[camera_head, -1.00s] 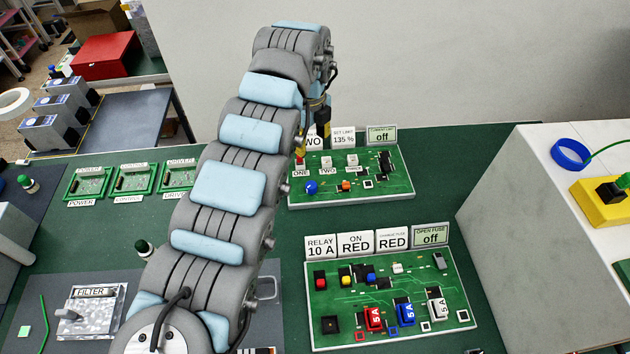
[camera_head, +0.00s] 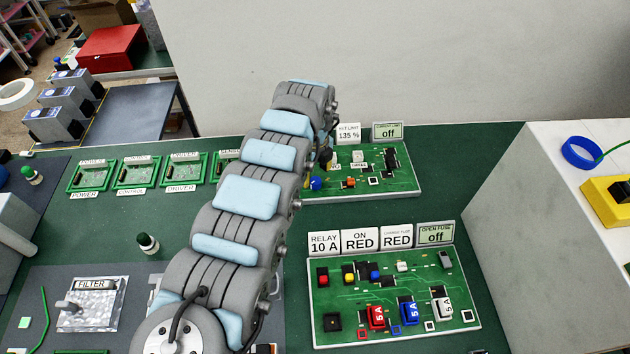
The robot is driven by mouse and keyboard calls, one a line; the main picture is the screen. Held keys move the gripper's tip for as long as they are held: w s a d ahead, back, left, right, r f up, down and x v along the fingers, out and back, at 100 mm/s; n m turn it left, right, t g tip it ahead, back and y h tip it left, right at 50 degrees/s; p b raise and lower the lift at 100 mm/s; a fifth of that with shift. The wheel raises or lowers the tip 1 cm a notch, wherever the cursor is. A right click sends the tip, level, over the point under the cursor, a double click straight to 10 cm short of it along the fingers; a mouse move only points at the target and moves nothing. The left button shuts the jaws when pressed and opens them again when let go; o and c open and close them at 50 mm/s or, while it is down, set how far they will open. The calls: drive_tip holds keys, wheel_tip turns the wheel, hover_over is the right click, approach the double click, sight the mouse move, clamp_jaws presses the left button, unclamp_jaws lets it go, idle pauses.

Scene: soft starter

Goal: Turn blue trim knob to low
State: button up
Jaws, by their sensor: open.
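The blue trim knob (camera_head: 315,184) sits at the front left of the far green circuit board (camera_head: 400,182), just right of my arm. Its pointer setting is too small to read. A sign behind the board reads 135 % (camera_head: 348,133), and a small display (camera_head: 387,131) there reads off. My gripper (camera_head: 325,158) shows only as a small dark part beside my arm, above and behind the blue knob in the picture. It is open, but its fingertips are mostly hidden, and I cannot tell whether it touches anything.
An orange part (camera_head: 351,182) sits right of the blue knob, with white labelled parts behind it. A nearer green board (camera_head: 395,300) carries coloured fuses and buttons. Small green boards (camera_head: 137,174) line the left. A grey-sided block (camera_head: 535,225) stands at right.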

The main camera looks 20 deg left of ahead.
sight(315, 180)
drive_tip(key=shift+f, duration=1.7)
clamp_jaws()
